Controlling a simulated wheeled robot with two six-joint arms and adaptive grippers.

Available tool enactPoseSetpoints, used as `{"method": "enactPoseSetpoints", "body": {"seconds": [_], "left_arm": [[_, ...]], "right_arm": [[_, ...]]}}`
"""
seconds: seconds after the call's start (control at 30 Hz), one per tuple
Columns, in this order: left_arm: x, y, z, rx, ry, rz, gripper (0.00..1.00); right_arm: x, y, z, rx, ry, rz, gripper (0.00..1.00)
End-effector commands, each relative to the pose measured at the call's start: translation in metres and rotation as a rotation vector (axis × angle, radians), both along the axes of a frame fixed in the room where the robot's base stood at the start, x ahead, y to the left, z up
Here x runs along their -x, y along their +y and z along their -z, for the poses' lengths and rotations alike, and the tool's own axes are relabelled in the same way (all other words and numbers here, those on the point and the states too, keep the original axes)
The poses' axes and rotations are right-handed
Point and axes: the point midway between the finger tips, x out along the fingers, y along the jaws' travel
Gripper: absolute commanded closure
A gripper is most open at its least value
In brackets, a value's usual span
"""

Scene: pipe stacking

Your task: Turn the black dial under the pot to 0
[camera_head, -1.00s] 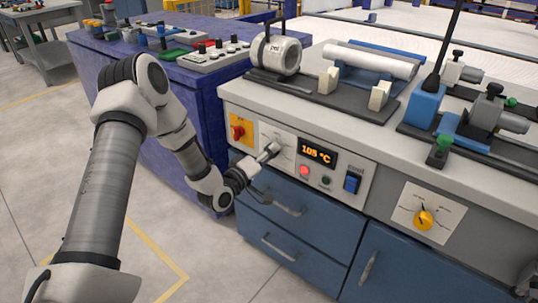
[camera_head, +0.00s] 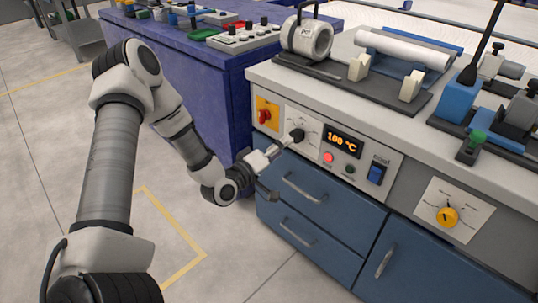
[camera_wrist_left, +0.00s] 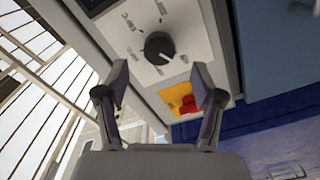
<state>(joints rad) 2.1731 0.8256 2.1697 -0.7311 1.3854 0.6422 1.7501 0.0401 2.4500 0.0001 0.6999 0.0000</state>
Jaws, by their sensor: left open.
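The black dial (camera_head: 297,135) sits on a pale scale plate on the bench front, below the pot (camera_head: 306,39). It also shows in the left wrist view (camera_wrist_left: 159,47), with small markings around it and a light mark on its face. Its exact setting is too small to read. My left gripper (camera_head: 277,149) is just in front of the dial, to its lower left. In the left wrist view my left gripper (camera_wrist_left: 161,78) is open, its fingers apart and empty, with the dial beyond the fingertips. My right gripper is out of view.
A red switch on a yellow plate (camera_head: 267,113) is left of the dial. Right of it are an orange display (camera_head: 343,141) reading 100 °C, small buttons and a blue switch (camera_head: 376,173). A yellow dial (camera_head: 447,217) is farther right. Drawer handles (camera_head: 304,187) stick out below.

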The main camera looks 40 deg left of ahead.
Motion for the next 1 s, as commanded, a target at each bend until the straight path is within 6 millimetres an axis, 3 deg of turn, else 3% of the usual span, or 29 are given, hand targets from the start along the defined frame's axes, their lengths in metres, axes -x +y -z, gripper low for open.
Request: {"method": "enactPoseSetpoints", "body": {"seconds": [0.13,0.3,1.0], "left_arm": [[0.035,0.004,-0.001,0.009,-0.002,-0.005,0.32],[0.055,0.006,0.0,0.005,0.0,-0.005,0.32],[0.063,0.004,0.002,0.001,0.004,0.0,0.32]], "right_arm": [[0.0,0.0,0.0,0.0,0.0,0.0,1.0],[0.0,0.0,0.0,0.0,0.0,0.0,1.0],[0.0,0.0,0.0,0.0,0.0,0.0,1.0]]}}
